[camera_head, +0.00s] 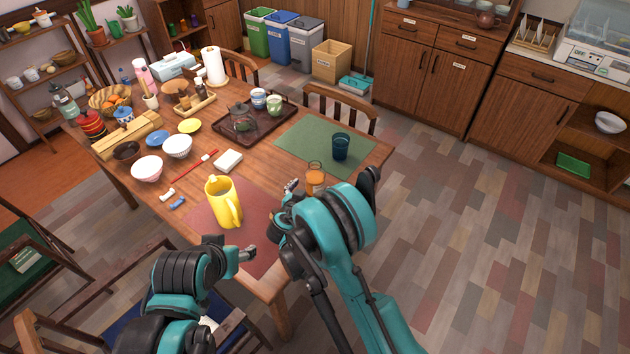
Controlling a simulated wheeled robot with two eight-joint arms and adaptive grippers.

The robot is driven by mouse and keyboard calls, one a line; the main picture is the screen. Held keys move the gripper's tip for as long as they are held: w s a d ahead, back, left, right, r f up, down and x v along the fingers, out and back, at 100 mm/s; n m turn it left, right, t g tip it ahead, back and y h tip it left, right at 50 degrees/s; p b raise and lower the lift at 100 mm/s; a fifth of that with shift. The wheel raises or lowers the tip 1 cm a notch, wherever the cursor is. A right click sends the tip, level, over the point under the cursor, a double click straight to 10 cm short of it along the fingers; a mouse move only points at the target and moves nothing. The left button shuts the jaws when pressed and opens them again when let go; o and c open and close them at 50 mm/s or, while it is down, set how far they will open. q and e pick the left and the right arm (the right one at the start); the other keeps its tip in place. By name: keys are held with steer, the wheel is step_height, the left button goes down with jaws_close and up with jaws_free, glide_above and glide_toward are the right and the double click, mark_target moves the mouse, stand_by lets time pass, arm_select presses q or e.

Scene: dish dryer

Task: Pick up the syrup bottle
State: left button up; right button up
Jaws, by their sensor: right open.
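No bottle is plainly marked as syrup. A small amber-orange container (315,177), perhaps the syrup bottle or a glass, stands upright near the table's front right edge, partly hidden by my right arm. Small dark bottles (189,96) stand on a wooden tray further back; I cannot tell what they hold. My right gripper (287,203) is open over the front of the table, left of the amber container, with nothing seen in it. My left gripper (246,253) is low at the table's front edge; its fingers are too small to read.
A yellow pitcher (222,203) stands on the red mat (258,245) left of my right gripper. A dark blue glass (341,146) stands on the green mat (300,140) behind the amber container. A dark tray (228,132) with a teapot and cups lies further back. Bowls (147,168) stand left.

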steer(key=b+x, duration=0.1)
steer(key=x, duration=0.3)
steer(key=b+x, duration=0.1)
steer(key=x, duration=0.1)
steer(key=shift+w+a+b, duration=0.2)
steer(key=shift+a+b, duration=0.05)
steer(key=shift+b, duration=0.05)
steer(key=c, duration=1.7)
steer(key=shift+r, duration=0.2)
